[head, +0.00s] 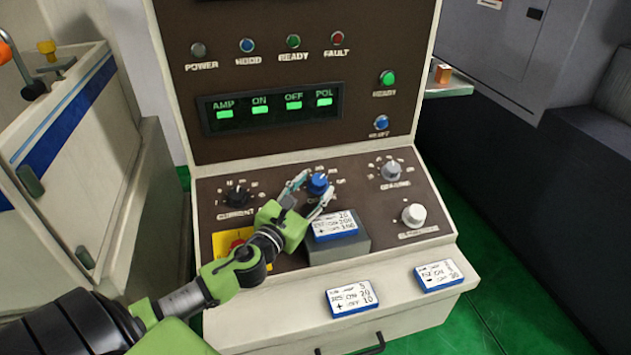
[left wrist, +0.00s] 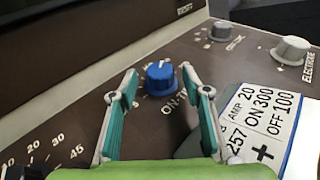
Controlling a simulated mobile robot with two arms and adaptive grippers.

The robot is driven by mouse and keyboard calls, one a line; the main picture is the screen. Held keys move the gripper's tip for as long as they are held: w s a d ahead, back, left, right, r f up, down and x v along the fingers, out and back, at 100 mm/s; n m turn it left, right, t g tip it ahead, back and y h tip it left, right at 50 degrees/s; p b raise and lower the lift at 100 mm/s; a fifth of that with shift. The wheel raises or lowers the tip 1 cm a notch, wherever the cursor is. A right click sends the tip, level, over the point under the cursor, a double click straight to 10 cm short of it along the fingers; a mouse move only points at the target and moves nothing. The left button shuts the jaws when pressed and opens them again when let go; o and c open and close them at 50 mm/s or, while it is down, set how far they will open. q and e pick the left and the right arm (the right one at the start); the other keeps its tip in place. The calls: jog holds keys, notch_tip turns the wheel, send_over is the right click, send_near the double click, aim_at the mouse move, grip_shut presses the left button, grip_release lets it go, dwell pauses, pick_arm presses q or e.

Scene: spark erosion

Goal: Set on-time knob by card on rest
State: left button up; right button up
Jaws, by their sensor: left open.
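The blue on-time knob (head: 318,184) sits on the sloping brown panel, with a dial scale around it. In the left wrist view the knob (left wrist: 159,79) has a white mark at its top edge. My left gripper (head: 314,190) is open and empty; its teal fingers stand on either side of the knob, with gaps visible in the wrist view (left wrist: 159,71). The blue-edged card (head: 334,224) lies tilted on the grey rest (head: 340,248). In the wrist view the card (left wrist: 262,125) reads 257, AMP 20, ON 300, OFF 100 and a plus sign. My right gripper is out of view.
The current knob (head: 237,196), gearing knob (head: 391,171) and white electrode knob (head: 413,215) share the panel. A red button on a yellow plate (head: 228,244) is beside my arm. Two other cards (head: 352,297) (head: 438,275) lie on the front ledge. A lit display (head: 272,107) is above.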

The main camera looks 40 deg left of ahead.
pick_arm(q)
jog(key=shift+w, duration=0.75)
jog(key=c, duration=1.1)
